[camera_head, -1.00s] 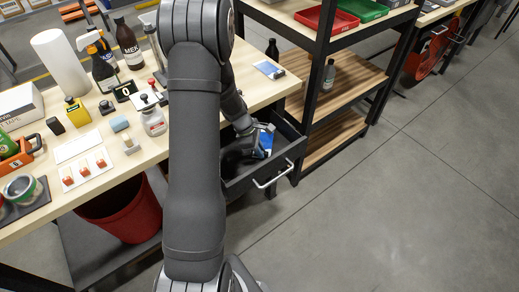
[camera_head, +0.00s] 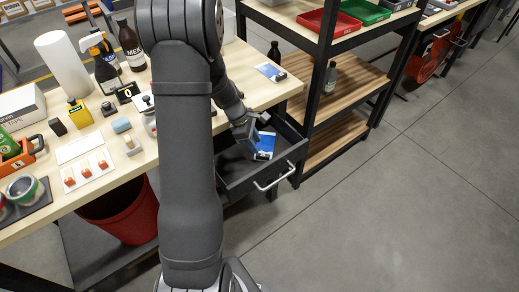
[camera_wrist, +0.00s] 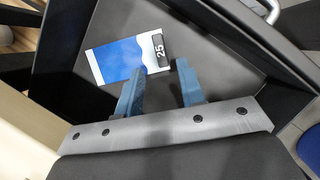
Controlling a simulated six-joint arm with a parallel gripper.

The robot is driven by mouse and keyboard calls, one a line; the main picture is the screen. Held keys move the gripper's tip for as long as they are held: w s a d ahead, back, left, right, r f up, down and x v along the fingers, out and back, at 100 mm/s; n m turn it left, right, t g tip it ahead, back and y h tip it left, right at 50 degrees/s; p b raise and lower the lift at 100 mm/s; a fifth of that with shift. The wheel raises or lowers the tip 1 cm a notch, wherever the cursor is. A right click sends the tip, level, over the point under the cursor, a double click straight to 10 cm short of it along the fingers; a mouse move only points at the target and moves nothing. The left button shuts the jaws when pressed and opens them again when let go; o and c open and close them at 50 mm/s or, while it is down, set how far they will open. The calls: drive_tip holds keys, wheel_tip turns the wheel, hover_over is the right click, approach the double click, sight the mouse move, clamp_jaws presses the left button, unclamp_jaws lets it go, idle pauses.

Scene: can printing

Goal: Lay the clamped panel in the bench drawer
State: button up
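The panel (camera_head: 265,144), a small blue and white plate with a dark strip, lies in the open bench drawer (camera_head: 235,188). In the wrist view the panel (camera_wrist: 116,61) rests flat-looking on the dark drawer floor (camera_wrist: 205,45), and the strip reads 25. My gripper (camera_wrist: 163,82) is open, its two blue fingers apart with nothing between them. The left fingertip overlaps the panel's lower edge in the picture; I cannot tell whether it touches. In the head view my gripper (camera_head: 250,140) is over the drawer, partly hidden by my arm.
The drawer has a silver handle (camera_head: 273,178) at its front. A similar panel (camera_head: 270,71) lies on the bench top above. A shelf rack (camera_head: 335,110) stands close on the right. A red bin (camera_head: 125,215) is under the bench. The floor at right is clear.

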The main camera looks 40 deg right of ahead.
sight(264, 155)
drive_tip(key=v, duration=0.6)
drive_tip(key=x, duration=1.1)
drive_tip(key=shift+s+f, duration=0.15)
drive_tip(key=shift+f, duration=0.2)
drive_tip(key=shift+d+r, duration=0.1)
drive_tip(key=shift+d, duration=0.05)
drive_tip(key=shift+r, duration=0.55)
drive_tip(key=shift+s+t, duration=0.15)
drive_tip(key=shift+t, duration=0.25)
